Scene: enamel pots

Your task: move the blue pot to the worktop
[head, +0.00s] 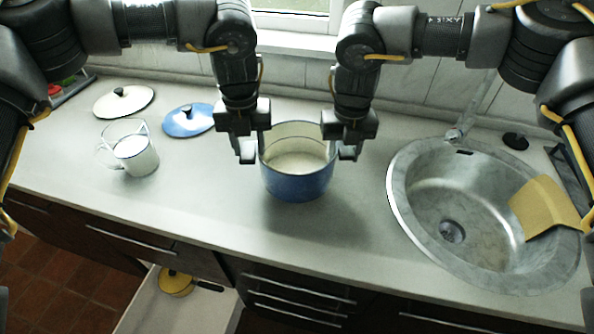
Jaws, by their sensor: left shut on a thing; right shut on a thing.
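The blue pot (298,186) is in the middle of the head view, upright and without its lid, with a pale inside. It is on or just above the grey worktop (200,210); I cannot tell whether its base touches. My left gripper (256,155) is shut on the pot's left side at the rim. My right gripper (337,153) is shut on its right side at the rim. The jaws hide the pot's handles.
A blue lid (188,121), a white lid (123,101) and a glass jug (120,133) with a white mug (135,155) are at the left. A sink (470,190) with a yellow cloth (543,207) is at the right. An open drawer (165,310) holds a yellow pot (176,283).

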